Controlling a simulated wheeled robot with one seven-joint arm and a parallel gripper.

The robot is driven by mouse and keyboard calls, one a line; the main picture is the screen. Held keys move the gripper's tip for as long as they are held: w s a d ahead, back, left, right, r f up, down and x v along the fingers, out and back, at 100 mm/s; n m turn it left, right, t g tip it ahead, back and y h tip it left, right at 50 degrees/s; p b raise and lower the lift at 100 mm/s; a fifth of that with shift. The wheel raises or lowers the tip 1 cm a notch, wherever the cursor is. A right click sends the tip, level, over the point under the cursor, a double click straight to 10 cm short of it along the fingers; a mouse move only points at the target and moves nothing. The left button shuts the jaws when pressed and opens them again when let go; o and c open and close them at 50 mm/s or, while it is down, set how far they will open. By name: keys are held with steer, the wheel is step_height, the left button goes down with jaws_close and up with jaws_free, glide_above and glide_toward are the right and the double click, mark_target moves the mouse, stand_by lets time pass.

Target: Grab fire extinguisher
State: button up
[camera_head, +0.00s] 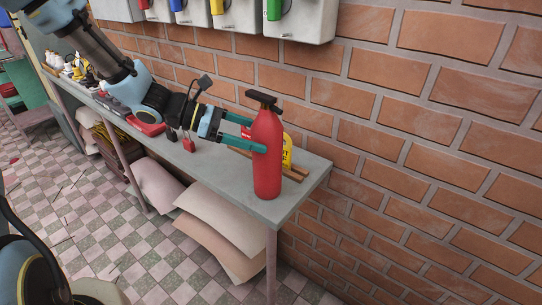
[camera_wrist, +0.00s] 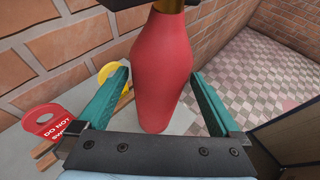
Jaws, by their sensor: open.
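A red fire extinguisher (camera_head: 267,155) with a black handle on top stands upright near the right end of the grey table (camera_head: 205,178). In the wrist view the extinguisher (camera_wrist: 162,75) fills the middle of the picture, its handle partly cut off at the top. My gripper (camera_head: 252,140) is at about the upper half of its body, coming from the left. In the wrist view its two teal fingers (camera_wrist: 162,100) are apart, one on each side of the red body. A gap shows between the body and each finger near the tips, so it is not clamped.
A yellow tag or bottle (camera_head: 287,152) and brown wooden strips (camera_head: 296,173) lie close behind the extinguisher. A red "DO NOT" tag (camera_wrist: 46,122) is beside them. A brick wall (camera_head: 420,130) runs behind the table.

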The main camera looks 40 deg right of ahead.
mark_target(280, 144)
steer(key=shift+f+p+x, duration=0.15)
steer(key=shift+p+x, duration=0.3)
steer(key=shift+x, duration=1.2)
steer(key=shift+f+p+x, duration=0.15)
steer(key=shift+p+x, duration=0.25)
steer(key=shift+x, duration=1.25)
steer(key=shift+a, duration=0.1)
jaws_close()
steer(key=shift+r, duration=0.1)
